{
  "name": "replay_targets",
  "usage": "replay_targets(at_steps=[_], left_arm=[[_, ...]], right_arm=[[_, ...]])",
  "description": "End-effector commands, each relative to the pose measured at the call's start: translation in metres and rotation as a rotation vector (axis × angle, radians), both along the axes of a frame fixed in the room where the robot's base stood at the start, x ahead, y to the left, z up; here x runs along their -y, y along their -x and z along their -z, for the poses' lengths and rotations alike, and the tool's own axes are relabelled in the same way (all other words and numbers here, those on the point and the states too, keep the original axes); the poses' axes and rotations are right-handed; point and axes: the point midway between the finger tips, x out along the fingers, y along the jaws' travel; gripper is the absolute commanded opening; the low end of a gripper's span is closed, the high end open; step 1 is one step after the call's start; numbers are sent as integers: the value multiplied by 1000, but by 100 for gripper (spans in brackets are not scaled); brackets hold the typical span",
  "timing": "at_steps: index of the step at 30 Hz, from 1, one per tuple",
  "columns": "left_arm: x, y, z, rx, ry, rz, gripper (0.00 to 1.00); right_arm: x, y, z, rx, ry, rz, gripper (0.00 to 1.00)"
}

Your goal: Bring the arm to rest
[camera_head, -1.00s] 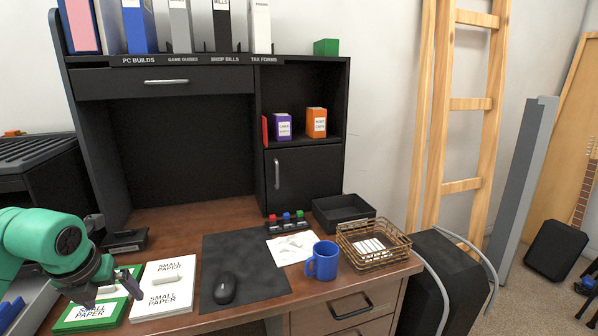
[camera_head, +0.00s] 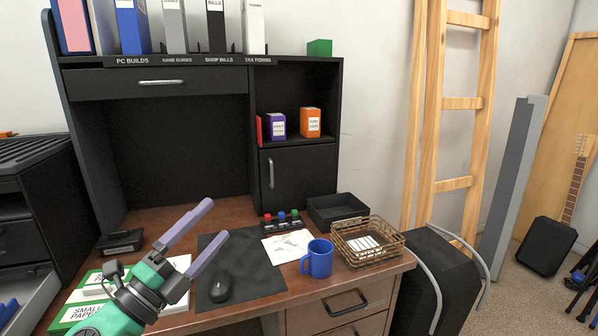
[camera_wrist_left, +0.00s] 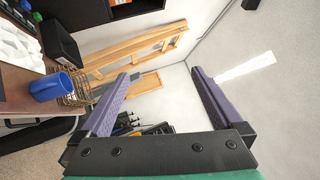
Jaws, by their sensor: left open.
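My left gripper (camera_head: 205,240) is open and empty in the head view, raised above the left front of the desk. Its green arm comes in from the bottom left, and its purple fingers point up and to the right. In the left wrist view the two fingers (camera_wrist_left: 165,82) stand wide apart with nothing between them. The arm partly hides the paper stacks (camera_head: 90,293). My right gripper does not show.
The brown desk (camera_head: 300,292) holds a black mouse (camera_head: 220,289), a blue mug (camera_head: 319,258), a wire basket (camera_head: 393,243) and a black tray (camera_head: 334,205). A black hutch with shelves (camera_head: 200,82) rises behind. A wooden ladder (camera_head: 458,103) leans at the right.

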Motion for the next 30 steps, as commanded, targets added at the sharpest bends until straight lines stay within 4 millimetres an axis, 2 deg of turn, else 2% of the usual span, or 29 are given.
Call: replay_targets(at_steps=[1, 2, 3, 4, 5, 6, 9, 12, 15, 18, 24, 30], left_arm=[[-29, -4, 5, -62, 212, -96, 100], [-50, -7, 14, -114, 338, -166, 100], [-78, -9, 35, -203, 496, -266, 100], [-97, -9, 57, -282, 606, -343, 100], [-113, -7, 81, -364, 701, -415, 100], [-128, -1, 115, -477, 806, -506, 100], [-143, 26, 196, -757, 987, -691, 100], [-138, 60, 258, -1001, 1083, -820, 100], [-124, 95, 301, -1212, 1132, -910, 100], [-106, 130, 333, -1405, 1151, -976, 100], [-70, 195, 372, -1747, 1137, -1059, 100], [-70, 183, 436, -1761, 1115, -1088, 100]], right_arm=[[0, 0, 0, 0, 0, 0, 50], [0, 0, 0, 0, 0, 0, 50], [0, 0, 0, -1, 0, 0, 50], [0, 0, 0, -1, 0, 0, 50], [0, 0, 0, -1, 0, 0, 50], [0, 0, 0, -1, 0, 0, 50], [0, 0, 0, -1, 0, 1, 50], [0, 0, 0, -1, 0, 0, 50], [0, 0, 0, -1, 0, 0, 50], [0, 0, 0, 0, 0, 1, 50], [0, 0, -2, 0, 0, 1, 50], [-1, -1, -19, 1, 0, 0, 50]])
